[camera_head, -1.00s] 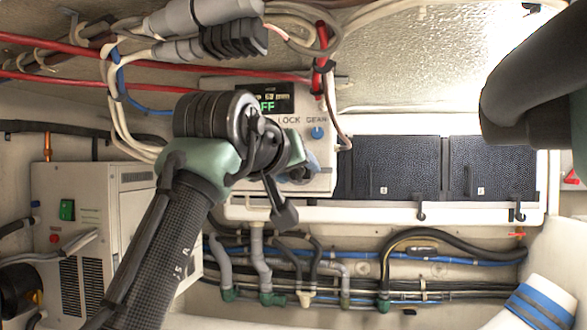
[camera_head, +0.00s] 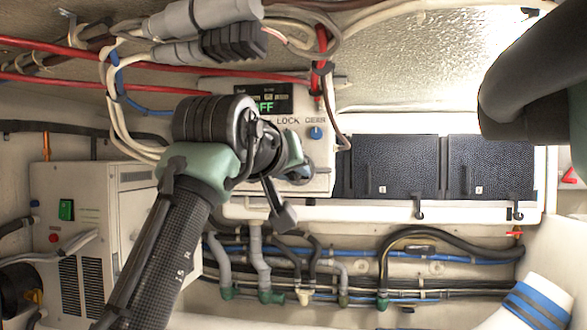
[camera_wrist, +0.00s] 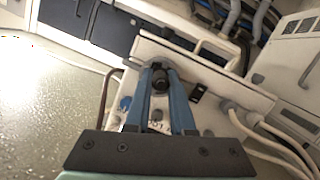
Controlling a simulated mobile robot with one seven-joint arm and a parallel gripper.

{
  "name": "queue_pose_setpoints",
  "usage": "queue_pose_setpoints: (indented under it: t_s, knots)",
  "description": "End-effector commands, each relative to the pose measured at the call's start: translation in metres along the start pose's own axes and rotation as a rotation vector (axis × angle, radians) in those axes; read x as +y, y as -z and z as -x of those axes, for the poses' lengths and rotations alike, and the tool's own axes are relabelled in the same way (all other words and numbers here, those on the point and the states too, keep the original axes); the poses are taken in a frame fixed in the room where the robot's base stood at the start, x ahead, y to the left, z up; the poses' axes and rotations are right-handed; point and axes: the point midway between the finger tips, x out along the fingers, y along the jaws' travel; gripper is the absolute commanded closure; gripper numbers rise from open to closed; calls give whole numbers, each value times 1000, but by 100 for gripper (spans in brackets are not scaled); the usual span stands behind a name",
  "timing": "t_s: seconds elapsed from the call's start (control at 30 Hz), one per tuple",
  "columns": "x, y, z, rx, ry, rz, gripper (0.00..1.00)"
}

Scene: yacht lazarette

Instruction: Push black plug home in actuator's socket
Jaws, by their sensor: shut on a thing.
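The actuator is a white box (camera_head: 318,180) in the middle of the head view, with a small display reading OFF and a blue knob. My gripper (camera_wrist: 159,72) shows in the wrist view with its two blue fingers closed around the black plug (camera_wrist: 160,83). The plug lies in front of the white box face (camera_wrist: 205,75). The fingers cover the place where plug and socket would meet, so I cannot tell how deep the plug sits. In the head view my wrist hides most of the gripper and the plug. A dark round shape shows low on the box face there.
Red pipes (camera_head: 60,82), pale cables and a grey connector (camera_head: 205,18) hang close above my wrist. Dark panels (camera_head: 400,165) lie right of the box, hoses (camera_head: 330,270) below. A cream unit (camera_head: 85,220) stands at left.

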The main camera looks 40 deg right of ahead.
Motion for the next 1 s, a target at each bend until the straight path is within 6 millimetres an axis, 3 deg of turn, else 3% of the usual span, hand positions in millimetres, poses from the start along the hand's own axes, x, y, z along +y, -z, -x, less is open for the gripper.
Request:
queue_pose_setpoints:
  t_s: [0.03, 0.2, 0.5, 0.63, 1.0]
  knots:
    - [2, 2, 0, 7, -3, -2, 73]
    - [1, 2, 0, 6, -2, -2, 43]
    - [0, 1, 1, 4, -1, -2, 43]
    - [0, 0, 11, 6, -2, -2, 43]
    - [-1, -2, 89, 8, 0, -4, 43]
